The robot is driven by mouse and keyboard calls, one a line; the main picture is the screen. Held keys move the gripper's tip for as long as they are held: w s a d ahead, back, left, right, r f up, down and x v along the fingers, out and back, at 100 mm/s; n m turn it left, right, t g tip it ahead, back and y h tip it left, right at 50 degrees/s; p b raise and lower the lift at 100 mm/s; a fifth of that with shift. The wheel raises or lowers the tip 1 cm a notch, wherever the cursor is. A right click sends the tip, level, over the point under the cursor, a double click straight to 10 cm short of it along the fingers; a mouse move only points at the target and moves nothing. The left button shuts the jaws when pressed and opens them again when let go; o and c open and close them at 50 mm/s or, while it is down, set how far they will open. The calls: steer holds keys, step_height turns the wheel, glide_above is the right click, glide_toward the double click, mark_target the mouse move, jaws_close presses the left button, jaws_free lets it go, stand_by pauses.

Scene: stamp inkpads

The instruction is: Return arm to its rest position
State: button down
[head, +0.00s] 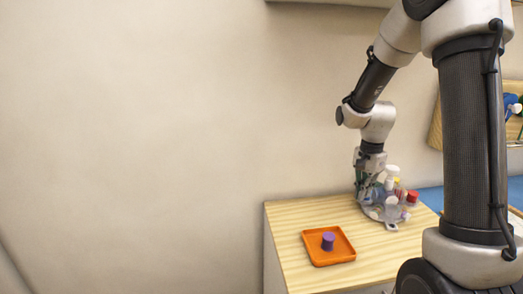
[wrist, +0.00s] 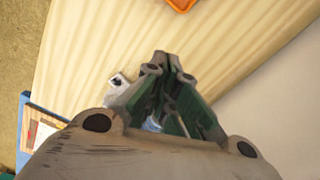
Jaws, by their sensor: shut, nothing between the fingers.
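My gripper (head: 367,196) points down at the back of the wooden table (head: 290,215), beside a cluster of small capped items. In the wrist view its fingers (wrist: 166,62) are together with nothing between them. A purple cylinder (head: 328,240) stands upright on an orange square tray (head: 316,257) at the front left of the table, well apart from my gripper. Only the edge of the orange tray (wrist: 180,4) shows at the top of the wrist view. My gripper partly hides the cluster, and whether it touches it I cannot tell.
The cluster includes a red-capped item (head: 413,197) and a whitish clear item (head: 391,204). A white piece (wrist: 119,82) shows left of the fingers in the wrist view. The wall is close behind the table. Bare tabletop lies between the tray and the cluster.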

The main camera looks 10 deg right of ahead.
steer(key=s+a+r+n+t, duration=0.1)
steer(key=s+r+n+t, duration=0.1)
steer(key=s+r+n, duration=0.4)
steer(key=s+a+r+n+t, duration=0.2)
steer(key=s+r+n, duration=0.5)
steer(key=s+r, duration=0.4)
steer(key=s, duration=0.5)
steer(key=shift+s+a+r, duration=0.15)
steer(key=shift+s+a, duration=0.05)
steer(key=shift+s, duration=0.15)
stand_by(0.8)
